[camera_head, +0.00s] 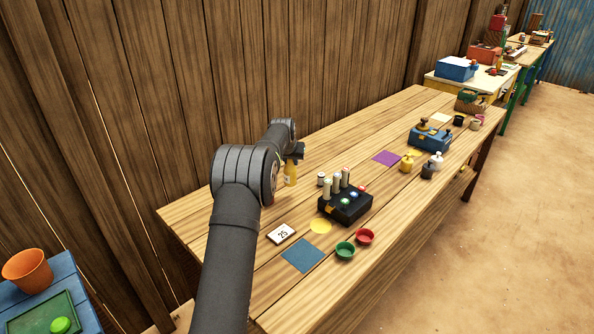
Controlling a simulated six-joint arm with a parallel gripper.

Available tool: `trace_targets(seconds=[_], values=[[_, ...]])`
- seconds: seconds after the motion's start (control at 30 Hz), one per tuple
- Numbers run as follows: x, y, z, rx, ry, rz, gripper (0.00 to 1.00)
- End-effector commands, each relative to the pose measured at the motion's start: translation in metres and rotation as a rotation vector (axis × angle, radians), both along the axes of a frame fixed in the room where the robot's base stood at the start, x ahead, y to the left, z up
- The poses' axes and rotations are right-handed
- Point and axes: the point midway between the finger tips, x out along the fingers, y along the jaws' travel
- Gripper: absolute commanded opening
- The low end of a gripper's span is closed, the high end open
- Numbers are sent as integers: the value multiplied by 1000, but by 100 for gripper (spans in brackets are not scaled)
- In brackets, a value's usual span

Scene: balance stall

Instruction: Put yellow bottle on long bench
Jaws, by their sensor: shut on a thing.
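The yellow bottle (290,176) is upright at the far side of the long bench (340,140), near the plank wall. My gripper (296,158) is at the bottle's upper part and shut on it; the fingers are small and partly hidden by my arm. Whether the bottle's base touches the bench or is slightly above it, I cannot tell. The long bench is a light wooden plank table running from the front left to the back right.
A black block with pale cylinders (345,204) stands right of the bottle. Green (345,251) and red (365,237) bowls are near the front edge. A "25" card (281,234), blue square (303,255) and purple square (386,158) lie flat. A blue box (430,137) stands farther back.

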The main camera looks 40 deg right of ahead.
Motion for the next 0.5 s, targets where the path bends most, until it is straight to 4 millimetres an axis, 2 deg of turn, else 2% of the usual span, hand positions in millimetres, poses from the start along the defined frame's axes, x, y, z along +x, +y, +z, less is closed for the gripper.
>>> trace_targets(seconds=[0.17, 0.33, 0.5], values=[[0, 0, -17, -1, -1, 0, 0], [0, 0, -46, 0, 0, 0, 0], [0, 0, -53, -2, -2, 0, 0]])
